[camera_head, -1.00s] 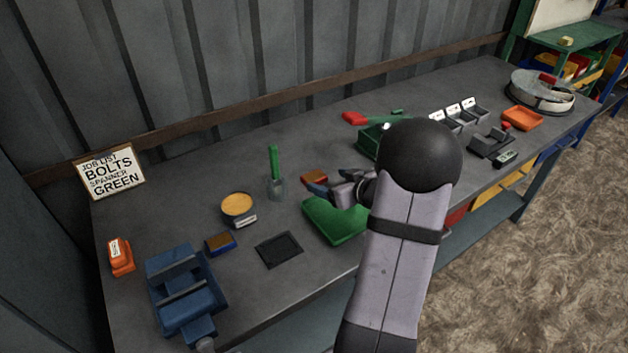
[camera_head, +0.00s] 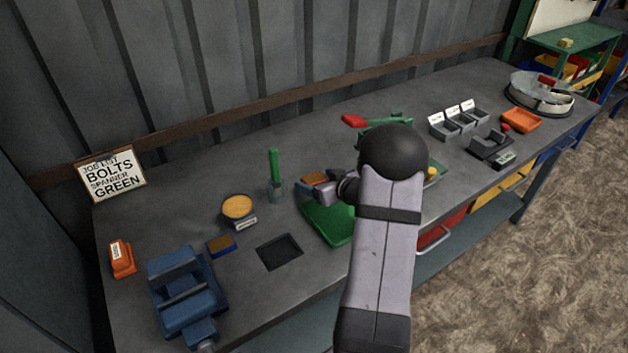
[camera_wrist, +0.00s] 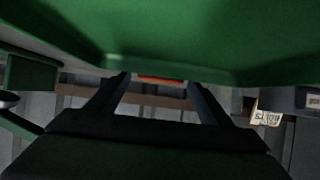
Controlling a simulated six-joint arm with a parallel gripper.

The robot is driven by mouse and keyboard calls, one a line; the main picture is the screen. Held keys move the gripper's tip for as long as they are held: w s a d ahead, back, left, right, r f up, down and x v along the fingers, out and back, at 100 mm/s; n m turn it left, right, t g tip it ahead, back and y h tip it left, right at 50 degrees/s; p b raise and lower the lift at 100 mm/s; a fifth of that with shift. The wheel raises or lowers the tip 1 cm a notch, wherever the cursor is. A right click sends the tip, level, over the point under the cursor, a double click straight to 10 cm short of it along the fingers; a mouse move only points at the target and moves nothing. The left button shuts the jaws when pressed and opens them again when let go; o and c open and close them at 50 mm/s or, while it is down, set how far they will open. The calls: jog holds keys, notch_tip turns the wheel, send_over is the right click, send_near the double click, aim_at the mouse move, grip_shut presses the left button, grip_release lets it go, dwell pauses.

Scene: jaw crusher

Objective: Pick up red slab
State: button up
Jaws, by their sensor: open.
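The red slab (camera_head: 314,179), a small block with a brownish top, lies on the bench behind the green tray (camera_head: 338,232). My gripper (camera_head: 318,194) is low over the back of the tray, just in front of the slab, and its jaws are open. In the wrist view, which looks upside down, a thin red-orange strip of the slab (camera_wrist: 160,80) shows between the two fingers (camera_wrist: 158,92), past the green tray surface (camera_wrist: 170,30). Most of the slab is hidden there. I see no contact with it.
A clear holder with a green-handled tool (camera_head: 275,175) stands left of the slab. A round orange-topped tin (camera_head: 238,207), a blue block (camera_head: 221,244) and a blue vise (camera_head: 185,295) are further left. A red-handled green tool (camera_head: 355,121) lies behind my arm.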

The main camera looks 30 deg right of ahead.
jog(key=shift+w, duration=0.1)
jog(key=c, duration=1.5)
jog(key=shift+o, duration=0.2)
jog(key=shift+r, duration=0.1)
